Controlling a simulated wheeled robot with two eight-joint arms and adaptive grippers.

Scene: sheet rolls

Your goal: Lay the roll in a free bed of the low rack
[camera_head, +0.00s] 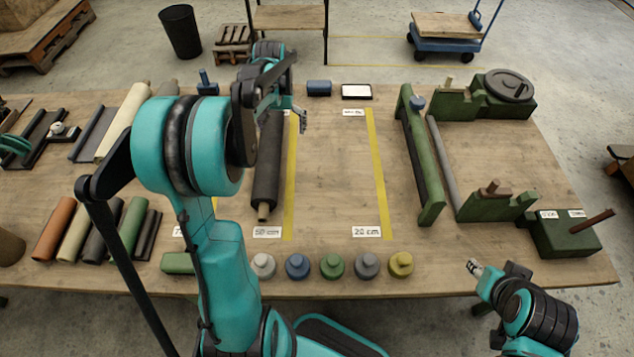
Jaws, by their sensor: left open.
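A dark grey roll (267,170) with a pale core end lies lengthwise on the table, beside a yellow line and above the "50 cm" label. My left gripper (286,112) is open at the roll's far end; one finger shows to the right of the roll, and the other is mostly hidden by the wrist. I cannot tell whether it touches the roll. My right gripper (474,267) is at the table's front edge, far from the roll; its jaws are too small to read. I cannot pick out the low rack for certain; my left arm hides part of the left side.
A cream roll (122,122) lies at the left. Several coloured rolls, including an orange one (55,228), lie side by side at the front left. Several round knobs, including a blue one (297,267), line the front edge. A green-framed device (421,160) stands right. The middle is clear.

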